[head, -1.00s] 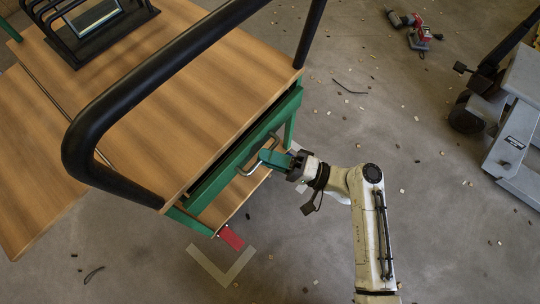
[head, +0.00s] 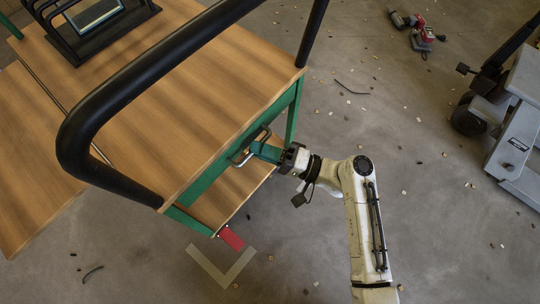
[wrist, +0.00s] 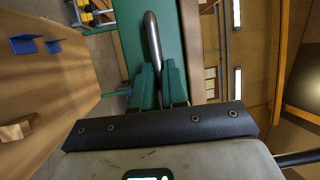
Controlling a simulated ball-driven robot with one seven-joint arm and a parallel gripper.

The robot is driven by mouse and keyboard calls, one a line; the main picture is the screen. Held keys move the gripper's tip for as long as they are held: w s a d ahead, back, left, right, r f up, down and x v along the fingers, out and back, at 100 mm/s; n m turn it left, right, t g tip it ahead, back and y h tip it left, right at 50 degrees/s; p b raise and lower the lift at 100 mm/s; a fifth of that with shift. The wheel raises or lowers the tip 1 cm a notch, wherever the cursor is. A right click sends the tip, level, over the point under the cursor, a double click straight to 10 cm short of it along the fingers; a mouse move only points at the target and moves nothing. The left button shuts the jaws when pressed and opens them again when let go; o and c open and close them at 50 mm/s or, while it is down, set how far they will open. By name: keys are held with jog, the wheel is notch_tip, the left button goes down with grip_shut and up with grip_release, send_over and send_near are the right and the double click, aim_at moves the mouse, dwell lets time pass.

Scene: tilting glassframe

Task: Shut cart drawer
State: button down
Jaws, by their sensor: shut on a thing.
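The cart (head: 165,95) has a wooden top, a green frame and a thick black push handle, at the left of the head view. Its green drawer front (head: 215,180) lies under the edge of the top, about flush with the frame as far as the head view shows. The metal drawer handle (head: 246,152) sticks out from it and shows as a grey bar in the wrist view (wrist: 153,42). My gripper (head: 257,149) has green fingers, and they are shut on the handle. In the wrist view the fingertips (wrist: 159,72) close around the bar. The drawer's inside is hidden.
A lower wooden shelf (head: 232,192) shows under the drawer. A black rack (head: 95,25) stands on the cart top. A grey pallet truck (head: 515,130) stands at right, and red tools (head: 420,33) lie behind. Small scraps litter the open floor.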

jog(key=shift+w+a+f, duration=0.1)
jog(key=shift+w+a, duration=0.25)
jog(key=shift+a, duration=0.05)
jog(key=c, duration=1.2)
grip_release()
jog(key=shift+a, duration=0.1)
jog(key=shift+o, duration=0.2)
jog(key=v, duration=1)
jog(key=shift+d+p, duration=0.4)
jog(key=shift+s, duration=0.15)
